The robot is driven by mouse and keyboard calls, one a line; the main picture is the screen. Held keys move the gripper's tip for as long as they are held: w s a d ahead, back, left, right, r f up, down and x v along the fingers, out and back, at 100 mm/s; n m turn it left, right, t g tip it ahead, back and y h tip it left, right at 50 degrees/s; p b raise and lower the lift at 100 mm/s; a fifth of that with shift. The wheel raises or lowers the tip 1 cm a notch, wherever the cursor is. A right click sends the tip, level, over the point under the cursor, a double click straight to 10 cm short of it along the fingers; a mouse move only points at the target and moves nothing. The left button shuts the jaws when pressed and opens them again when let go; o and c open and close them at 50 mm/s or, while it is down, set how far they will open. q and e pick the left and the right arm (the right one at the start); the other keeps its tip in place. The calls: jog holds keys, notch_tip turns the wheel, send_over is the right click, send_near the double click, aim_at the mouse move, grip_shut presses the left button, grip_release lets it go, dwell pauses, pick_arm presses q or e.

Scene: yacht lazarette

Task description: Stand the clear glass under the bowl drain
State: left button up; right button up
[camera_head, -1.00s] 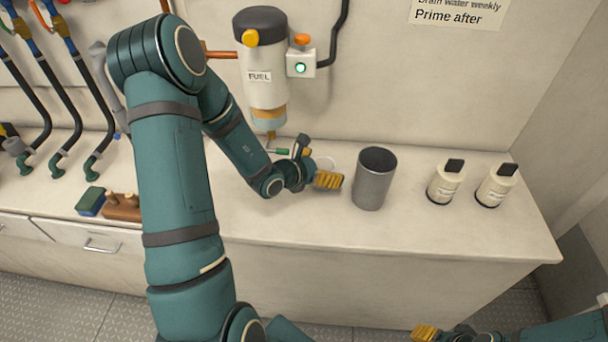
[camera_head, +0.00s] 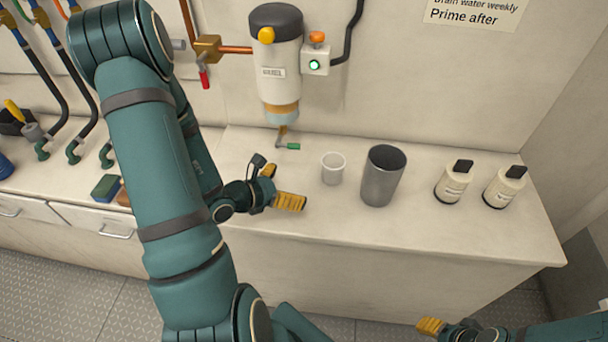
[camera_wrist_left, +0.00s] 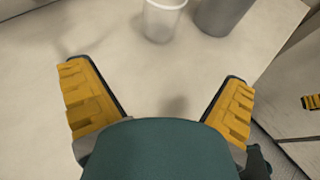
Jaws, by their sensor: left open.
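The clear glass (camera_head: 333,169) stands upright on the counter, left of a grey metal cup. It also shows at the top of the left wrist view (camera_wrist_left: 163,20). The fuel filter (camera_head: 275,70) hangs on the wall with an amber bowl (camera_head: 281,115) at its bottom. Its drain (camera_head: 283,132) with a green lever (camera_head: 292,146) is left of and behind the glass. My left gripper (camera_head: 281,186) is open and empty, low over the counter, left of the glass and apart from it. My right gripper (camera_head: 431,326) shows only partly at the bottom edge; its opening cannot be judged.
The grey metal cup (camera_head: 382,178) stands close to the right of the glass. Two white bottles (camera_head: 452,184) (camera_head: 504,188) with black caps stand farther right. A blue-green sponge (camera_head: 106,187) lies at left. The counter (camera_head: 400,234) is bare along its front.

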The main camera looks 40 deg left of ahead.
aim_at(331, 162)
pick_arm(q)
jog(key=shift+r+p, duration=0.3)
jog(key=shift+p, duration=0.55)
jog(key=shift+w+f, duration=0.1)
jog(key=shift+w, duration=0.15)
jog(key=w, duration=0.3)
jog(key=w+d, duration=0.1)
jog(key=w, duration=0.2)
jog(key=w+d, duration=0.1)
jog(key=w, duration=0.3)
jog(key=shift+d+f, duration=0.1)
jog(key=shift+d, duration=0.15)
jog(key=x, duration=0.6)
jog(key=shift+w+r, duration=0.1)
jog(key=shift+r, duration=0.2)
jog(key=c, duration=1.4)
pick_arm(e)
jog(key=r, duration=0.1)
jog(key=w+r, duration=0.1)
jog(key=shift+r, duration=0.3)
